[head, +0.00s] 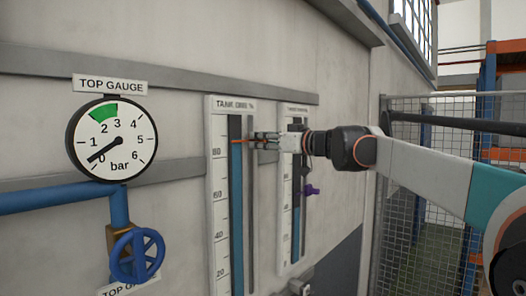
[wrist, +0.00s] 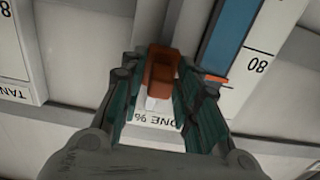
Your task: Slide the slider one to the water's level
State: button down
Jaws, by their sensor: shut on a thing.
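The tank one gauge (head: 219,190) is a tall white panel with a scale and a dark column whose lower part is blue water (head: 237,205). The water (wrist: 228,35) ends a little past the 80 mark. Slider one (wrist: 162,72) is an orange block with a thin orange pointer (head: 240,141). In the wrist view the pointer tip (wrist: 214,78) lies at or very near the border between blue and dark. My gripper (head: 262,140) is shut on the orange block, which sits between its fingers (wrist: 172,85). The fingers hide part of the block in the head view.
A second tank gauge (head: 286,225) with a purple slider (head: 311,191) stands just right, partly behind my gripper. A round bar gauge (head: 112,140), blue pipe (head: 50,197) and blue valve wheel (head: 137,255) are at left. A mesh fence (head: 405,230) stands at right.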

jog(key=shift+r, duration=0.45)
jog(key=c, duration=1.5)
grip_release()
jog(key=shift+d, duration=0.1)
jog(key=v, duration=1.1)
jog(key=shift+s+d, duration=0.25)
jog(key=shift+s, duration=0.1)
jog(key=shift+f, duration=0.15)
